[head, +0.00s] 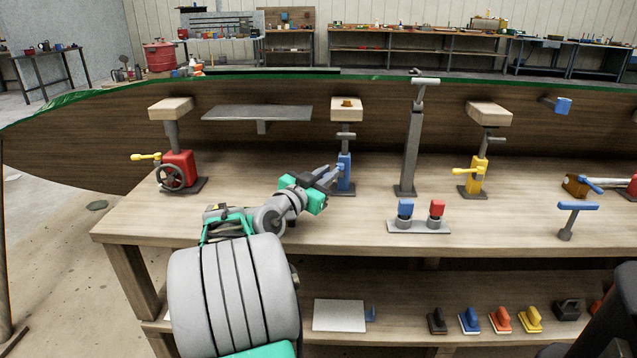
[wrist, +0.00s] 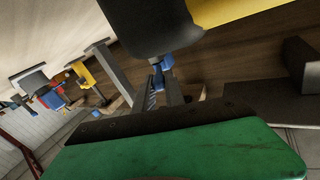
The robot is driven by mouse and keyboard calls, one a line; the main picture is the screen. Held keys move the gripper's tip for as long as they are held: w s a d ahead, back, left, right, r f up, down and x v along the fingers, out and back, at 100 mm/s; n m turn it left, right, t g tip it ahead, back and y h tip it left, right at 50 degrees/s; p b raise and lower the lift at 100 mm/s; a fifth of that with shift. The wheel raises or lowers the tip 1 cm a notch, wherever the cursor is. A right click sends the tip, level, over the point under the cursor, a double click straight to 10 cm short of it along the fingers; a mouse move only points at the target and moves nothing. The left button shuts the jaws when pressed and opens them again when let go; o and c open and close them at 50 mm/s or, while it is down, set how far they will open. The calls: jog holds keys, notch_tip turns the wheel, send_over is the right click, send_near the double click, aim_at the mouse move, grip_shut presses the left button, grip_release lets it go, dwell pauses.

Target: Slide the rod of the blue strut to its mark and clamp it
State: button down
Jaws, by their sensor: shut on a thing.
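The blue strut (head: 344,181) stands upright on the bench, with a blue body and a grey rod (head: 345,151). A small grey crossbar handle (head: 346,135) sits on the rod, and a pale wooden pad (head: 346,115) tops it against the hull. My gripper (head: 336,172) reaches in from the left at the blue body's height. Its fingers are shut on a small blue part at the strut's side, which looks like the clamp lever. In the wrist view the fingertips (wrist: 161,83) meet at a blue piece (wrist: 163,65). I cannot make out the mark on the rod.
A red jack (head: 179,166) with a handwheel stands left. A grey post (head: 411,150) and a yellow strut (head: 477,173) stand right. A grey tray (head: 418,226) with a blue and a red block is in front. The hull (head: 260,148) closes off the back. The bench's front left is bare.

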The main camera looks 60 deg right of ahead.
jog(key=c, duration=1.4)
grip_release()
jog(key=w+a, duration=0.1)
jog(key=a, duration=0.6)
jog(key=shift+a+p, duration=0.35)
jog(key=shift+p, duration=0.05)
